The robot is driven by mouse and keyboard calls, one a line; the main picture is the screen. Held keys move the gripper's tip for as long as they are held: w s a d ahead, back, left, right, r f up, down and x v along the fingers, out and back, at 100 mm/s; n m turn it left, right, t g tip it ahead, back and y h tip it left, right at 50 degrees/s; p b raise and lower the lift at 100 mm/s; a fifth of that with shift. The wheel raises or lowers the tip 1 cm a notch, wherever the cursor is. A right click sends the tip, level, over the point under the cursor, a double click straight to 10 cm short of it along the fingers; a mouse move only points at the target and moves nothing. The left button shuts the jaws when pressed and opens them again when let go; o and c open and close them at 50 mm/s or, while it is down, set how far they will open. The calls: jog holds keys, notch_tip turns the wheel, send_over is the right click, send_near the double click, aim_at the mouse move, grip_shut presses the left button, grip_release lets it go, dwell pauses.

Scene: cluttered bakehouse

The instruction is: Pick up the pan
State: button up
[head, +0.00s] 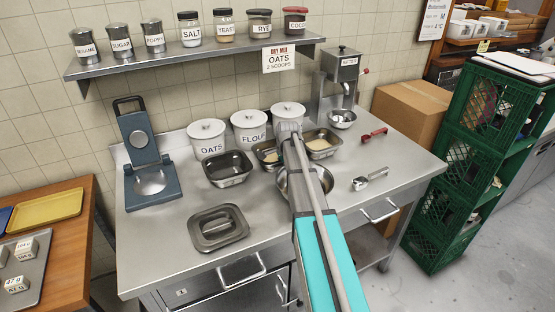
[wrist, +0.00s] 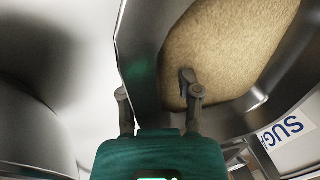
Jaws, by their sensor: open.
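Two rectangular metal pans with pale tan contents sit near the back of the steel counter: a left one (head: 264,157), partly behind my arm, and a right one (head: 325,154). A third, dark-looking pan (head: 227,168) stands further left and looks empty. My gripper (wrist: 157,88) is open, low at the rim of a pan (wrist: 137,60) with tan grainy contents (wrist: 230,45). One finger shows outside the wall and the other over the contents. I cannot tell whether either finger touches the wall, or which filled pan this is. In the head view my arm hides the fingers.
White canisters (head: 207,139) stand close behind the pans. A round bowl (head: 325,181) sits partly under my arm. A lidded pan (head: 218,228), a blue scale-like device (head: 150,180), a metal scoop (head: 370,179) and a dispenser (head: 340,75) share the counter. A shelf (head: 190,60) hangs above.

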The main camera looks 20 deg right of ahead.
jog(key=shift+c, duration=0.2)
grip_shut()
jog(key=shift+s, duration=0.1)
